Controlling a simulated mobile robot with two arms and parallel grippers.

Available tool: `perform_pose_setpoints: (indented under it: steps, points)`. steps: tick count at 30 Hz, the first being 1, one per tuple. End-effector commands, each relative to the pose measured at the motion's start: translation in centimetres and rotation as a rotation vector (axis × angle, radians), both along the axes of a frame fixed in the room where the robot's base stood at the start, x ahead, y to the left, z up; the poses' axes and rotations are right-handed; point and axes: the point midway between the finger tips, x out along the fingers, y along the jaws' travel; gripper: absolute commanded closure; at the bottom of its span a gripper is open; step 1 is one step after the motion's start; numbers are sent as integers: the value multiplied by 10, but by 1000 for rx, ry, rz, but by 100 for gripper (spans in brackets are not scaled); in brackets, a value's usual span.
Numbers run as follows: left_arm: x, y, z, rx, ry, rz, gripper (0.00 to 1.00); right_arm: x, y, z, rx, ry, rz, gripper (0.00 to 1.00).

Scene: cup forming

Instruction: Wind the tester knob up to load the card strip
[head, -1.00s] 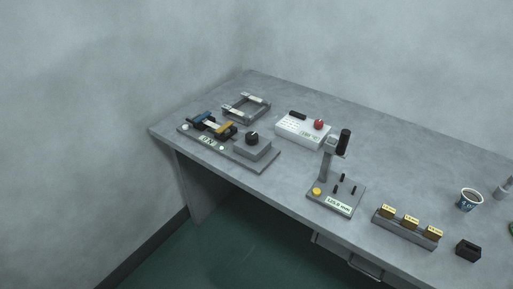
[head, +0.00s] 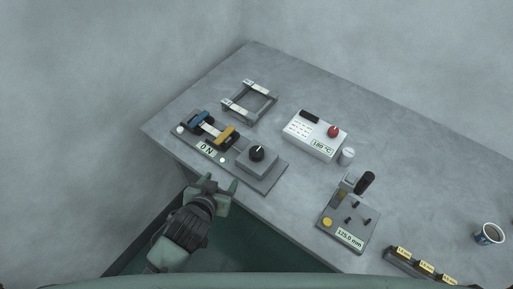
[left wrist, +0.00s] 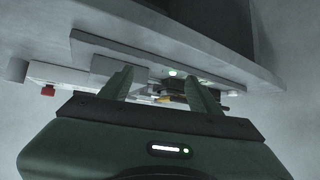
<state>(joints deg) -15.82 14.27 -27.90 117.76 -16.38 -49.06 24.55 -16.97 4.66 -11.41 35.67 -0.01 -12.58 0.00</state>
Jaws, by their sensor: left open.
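The tester is a grey base plate (head: 262,180) near the table's left front edge. Its black knob (head: 257,153) sits on a grey block at the right end. A blue clamp (head: 199,118) and a yellow clamp (head: 224,136) stand at the left, with a pale card strip (head: 211,129) between them. The display (head: 207,149) reads 0 N. My left gripper (head: 213,182) is open and empty just in front of the table edge, short of the tester. In the left wrist view its two fingers (left wrist: 160,85) are spread below the table edge. My right gripper is not in view.
A grey frame (head: 236,109) lies behind the tester. A white box (head: 312,148) with a red knob reads 180 °C. A gauge stand (head: 345,238) reads 125.0 mm. Yellow-tagged blocks (head: 423,268) and a cup (head: 489,234) are at right. The table's back is clear.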

Motion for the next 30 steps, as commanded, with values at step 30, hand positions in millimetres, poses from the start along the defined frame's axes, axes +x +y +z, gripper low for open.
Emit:
perform_pose_setpoints:
  steps: [30]
  points:
    - [96, -102, 7, -118, -252, -187, 37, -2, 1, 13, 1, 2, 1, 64]
